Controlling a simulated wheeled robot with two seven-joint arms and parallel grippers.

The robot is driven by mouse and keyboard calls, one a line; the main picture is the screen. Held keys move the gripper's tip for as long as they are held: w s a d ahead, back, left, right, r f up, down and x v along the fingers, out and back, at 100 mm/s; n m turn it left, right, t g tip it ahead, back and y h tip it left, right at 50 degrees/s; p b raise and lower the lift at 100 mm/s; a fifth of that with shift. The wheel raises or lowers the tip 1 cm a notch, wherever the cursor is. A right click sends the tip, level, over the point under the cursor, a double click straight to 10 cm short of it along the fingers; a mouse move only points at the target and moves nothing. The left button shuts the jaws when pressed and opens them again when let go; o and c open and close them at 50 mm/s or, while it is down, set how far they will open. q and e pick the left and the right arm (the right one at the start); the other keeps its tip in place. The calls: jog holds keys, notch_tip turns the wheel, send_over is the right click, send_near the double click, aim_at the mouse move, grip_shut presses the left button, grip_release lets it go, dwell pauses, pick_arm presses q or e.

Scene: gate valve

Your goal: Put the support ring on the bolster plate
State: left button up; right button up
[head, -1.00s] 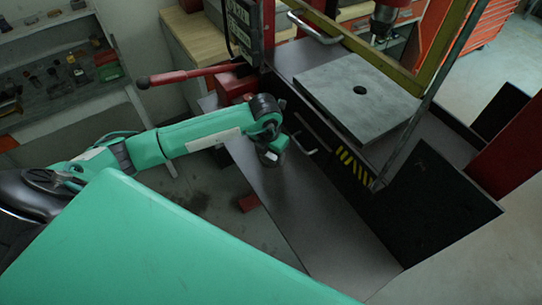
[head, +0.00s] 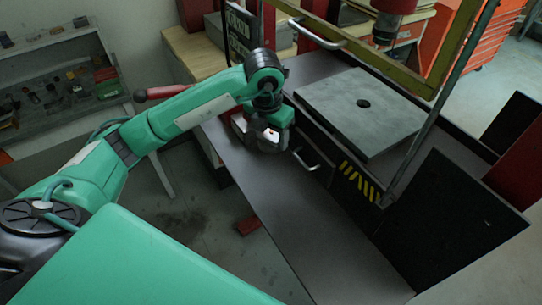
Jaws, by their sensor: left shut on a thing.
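The bolster plate (head: 345,118) is a thick grey square slab with a round dark hole near its middle. It lies flat inside the press frame, right of centre, with its top bare. My left gripper (head: 270,131) points down over the dark bench, left of the plate and apart from it. It is shut on a grey rounded piece, which I take to be the support ring (head: 262,147). The wrist hides much of the ring, and I cannot tell whether it touches the bench. My right gripper is out of view.
The dark bench (head: 285,215) is clear in front of the press. A yellow guard frame (head: 405,75) and a metal handle (head: 315,36) stand around the plate. A red lever (head: 160,92) is behind my left arm.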

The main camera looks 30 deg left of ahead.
pick_arm(q)
jog(key=shift+r+b, duration=0.55)
jog(key=shift+r, duration=2.6)
